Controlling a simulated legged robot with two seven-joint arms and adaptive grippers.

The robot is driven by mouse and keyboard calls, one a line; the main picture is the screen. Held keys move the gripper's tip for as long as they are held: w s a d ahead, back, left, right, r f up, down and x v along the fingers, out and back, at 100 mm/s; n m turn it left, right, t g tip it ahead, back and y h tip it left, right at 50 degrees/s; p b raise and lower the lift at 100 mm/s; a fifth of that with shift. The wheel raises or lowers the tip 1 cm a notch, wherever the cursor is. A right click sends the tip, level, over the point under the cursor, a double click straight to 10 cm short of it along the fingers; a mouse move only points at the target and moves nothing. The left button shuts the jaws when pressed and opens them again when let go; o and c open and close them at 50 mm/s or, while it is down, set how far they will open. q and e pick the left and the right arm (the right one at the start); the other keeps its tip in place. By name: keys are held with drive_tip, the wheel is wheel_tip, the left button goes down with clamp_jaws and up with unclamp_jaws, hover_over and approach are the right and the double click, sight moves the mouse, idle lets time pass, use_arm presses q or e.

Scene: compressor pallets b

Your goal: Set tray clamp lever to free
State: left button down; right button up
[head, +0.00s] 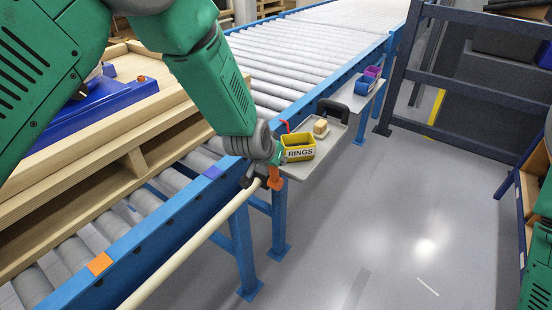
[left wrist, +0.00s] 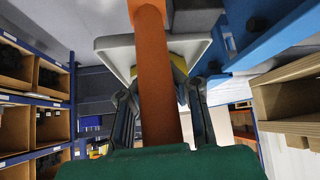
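The orange clamp lever (head: 275,180) hangs at the near corner of the grey side tray (head: 303,167), by the blue conveyor rail. In the left wrist view the lever (left wrist: 157,85) runs as a thick orange bar between my fingers. My left gripper (head: 262,174) is at the lever. Its two dark fingers (left wrist: 160,105) stand apart, one on each side of the bar; contact is unclear. The tray holds a yellow bin (head: 298,148) marked RINGS. My right gripper is out of view.
A pale rail (head: 195,243) runs along the conveyor's near side. A wooden pallet (head: 130,160) stands on the rollers. The floor at right is clear up to a dark blue fence (head: 450,80).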

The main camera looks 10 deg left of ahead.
use_arm(q)
drive_tip(key=shift+s+d+f, duration=0.15)
drive_tip(key=shift+s+f, duration=0.1)
idle(0.5)
drive_tip(key=c, duration=1.3)
unclamp_jaws()
drive_tip(key=shift+r, duration=0.1)
drive_tip(key=shift+s+r, duration=0.1)
drive_tip(key=shift+r, duration=0.2)
drive_tip(key=v, duration=1.1)
drive_tip(key=shift+a+r, duration=0.15)
drive_tip(key=shift+a, duration=0.1)
